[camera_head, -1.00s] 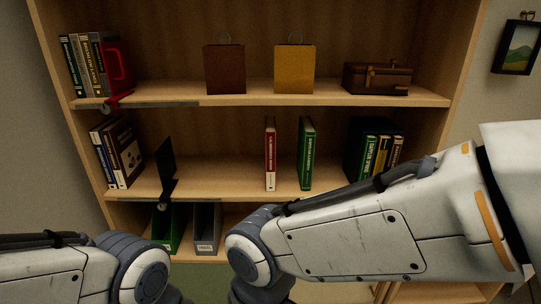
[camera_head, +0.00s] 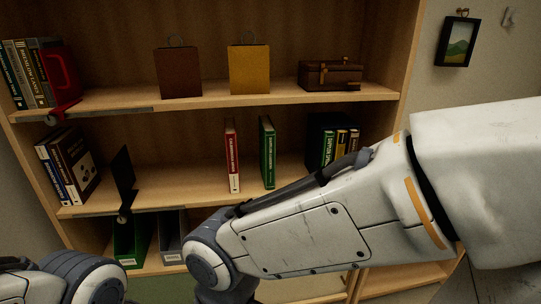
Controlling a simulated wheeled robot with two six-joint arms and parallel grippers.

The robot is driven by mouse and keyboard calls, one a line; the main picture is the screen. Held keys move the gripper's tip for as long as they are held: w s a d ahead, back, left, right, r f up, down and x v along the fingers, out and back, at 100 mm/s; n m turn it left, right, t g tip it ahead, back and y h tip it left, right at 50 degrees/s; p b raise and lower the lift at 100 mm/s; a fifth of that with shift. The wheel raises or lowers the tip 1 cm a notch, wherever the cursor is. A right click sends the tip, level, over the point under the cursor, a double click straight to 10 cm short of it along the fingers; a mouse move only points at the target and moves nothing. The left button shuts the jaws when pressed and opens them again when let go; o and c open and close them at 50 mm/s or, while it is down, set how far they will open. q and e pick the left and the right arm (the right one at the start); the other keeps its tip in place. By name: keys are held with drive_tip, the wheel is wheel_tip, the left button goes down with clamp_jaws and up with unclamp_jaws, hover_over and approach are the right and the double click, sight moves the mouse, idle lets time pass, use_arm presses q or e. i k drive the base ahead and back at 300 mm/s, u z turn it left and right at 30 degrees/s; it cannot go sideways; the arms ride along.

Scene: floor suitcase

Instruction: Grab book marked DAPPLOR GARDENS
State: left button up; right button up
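Several books stand on the middle shelf, and their spine lettering is too small for me to read surely, so I cannot tell which is marked DAPPLOR GARDENS. A red book (camera_head: 232,156) and a green book (camera_head: 267,153) stand upright and apart near the middle. A dark holder (camera_head: 318,128) at the right has a green book (camera_head: 328,148) and other books in it, partly behind my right arm. More books (camera_head: 72,165) stand at the left end. Both my arms show at the bottom, but neither gripper is in view.
A black bookend (camera_head: 123,175) stands on the middle shelf. Green (camera_head: 131,240) and grey (camera_head: 171,238) file holders are below.

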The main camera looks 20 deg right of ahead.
sight(267, 131)
drive_tip(key=u, duration=0.55)
drive_tip(key=k, duration=0.65)
drive_tip(key=u, duration=0.7)
drive_tip(key=i, duration=1.65)
drive_tip(key=z, duration=1.2)
drive_tip(key=i, duration=0.65)
drive_tip(key=z, duration=0.7)
